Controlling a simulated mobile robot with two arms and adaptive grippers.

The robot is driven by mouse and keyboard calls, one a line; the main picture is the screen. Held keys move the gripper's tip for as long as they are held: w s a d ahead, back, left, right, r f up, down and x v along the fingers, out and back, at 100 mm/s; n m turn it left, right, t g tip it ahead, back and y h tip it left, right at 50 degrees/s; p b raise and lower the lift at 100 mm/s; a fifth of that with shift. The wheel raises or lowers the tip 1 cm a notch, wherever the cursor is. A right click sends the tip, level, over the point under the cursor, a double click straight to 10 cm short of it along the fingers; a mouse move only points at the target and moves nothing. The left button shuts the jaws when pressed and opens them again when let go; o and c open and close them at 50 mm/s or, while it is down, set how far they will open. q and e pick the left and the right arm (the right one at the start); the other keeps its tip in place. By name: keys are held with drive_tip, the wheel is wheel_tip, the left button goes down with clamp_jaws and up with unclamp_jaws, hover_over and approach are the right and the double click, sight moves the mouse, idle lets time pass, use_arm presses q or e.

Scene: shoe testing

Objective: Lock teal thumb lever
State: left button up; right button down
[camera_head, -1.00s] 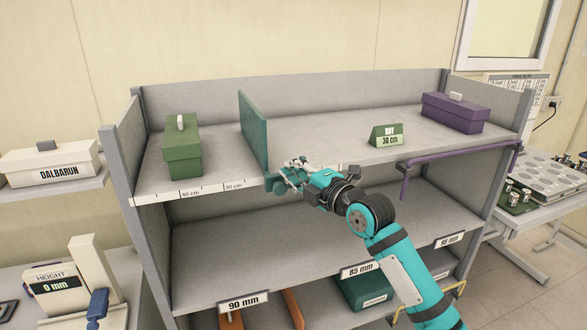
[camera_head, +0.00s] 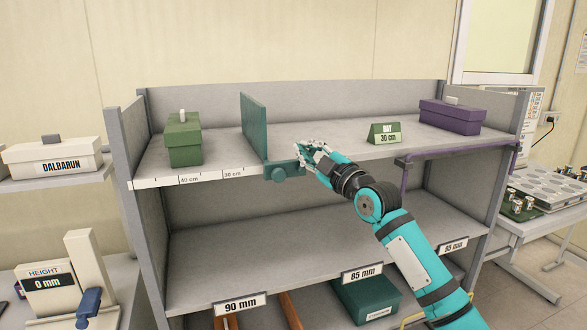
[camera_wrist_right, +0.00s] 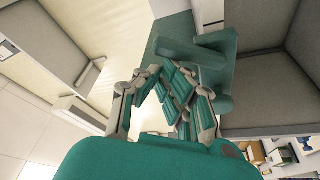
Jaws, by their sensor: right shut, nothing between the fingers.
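The teal divider (camera_head: 254,127) stands upright on the top shelf, and its teal thumb lever (camera_head: 284,171) shows at its foot on the shelf's front edge. A rounded knob sits at the lever's left end, and the bar reaches right. My right gripper (camera_head: 303,152) is shut and empty, just above and right of the lever, apparently apart from it. In the right wrist view, the gripper's fingers (camera_wrist_right: 178,92) close together below the teal divider (camera_wrist_right: 185,30) and beside the teal lever part (camera_wrist_right: 215,68). Whether the lever is locked cannot be told. My left gripper is not in view.
A green box (camera_head: 183,142) stands left of the divider. A "BAY 30 cm" sign (camera_head: 385,134) and a purple box (camera_head: 451,116) stand to the right. A purple rail (camera_head: 455,150) runs along the right front edge. The top shelf between divider and sign is bare.

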drive_tip(key=shift+w+d+f+m+t, duration=0.1)
drive_tip(key=shift+d+f+m+t, duration=0.1)
drive_tip(key=shift+m, duration=0.35)
drive_tip(key=shift+w+d+f+m+t, duration=0.1)
drive_tip(key=shift+d+m, duration=0.1)
drive_tip(key=shift+m, duration=0.35)
drive_tip(key=shift+d+m+t+b, duration=0.2)
drive_tip(key=shift+m+t+b, duration=0.1)
drive_tip(key=shift+m, duration=0.3)
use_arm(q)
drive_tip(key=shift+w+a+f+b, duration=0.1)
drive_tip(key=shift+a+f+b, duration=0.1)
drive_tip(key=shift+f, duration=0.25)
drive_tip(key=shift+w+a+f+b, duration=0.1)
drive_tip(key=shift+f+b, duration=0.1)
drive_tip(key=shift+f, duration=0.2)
use_arm(e)
drive_tip(key=s+d+m+t+h, duration=0.1)
drive_tip(key=s+d+m, duration=0.3)
drive_tip(key=s, duration=0.4)
drive_tip(key=shift+s+d+m+t+h, duration=0.2)
drive_tip(key=shift+s+m+t+h, duration=0.1)
drive_tip(key=shift+m+h, duration=0.2)
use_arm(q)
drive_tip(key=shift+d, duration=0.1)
use_arm(e)
drive_tip(key=shift+w, duration=0.15)
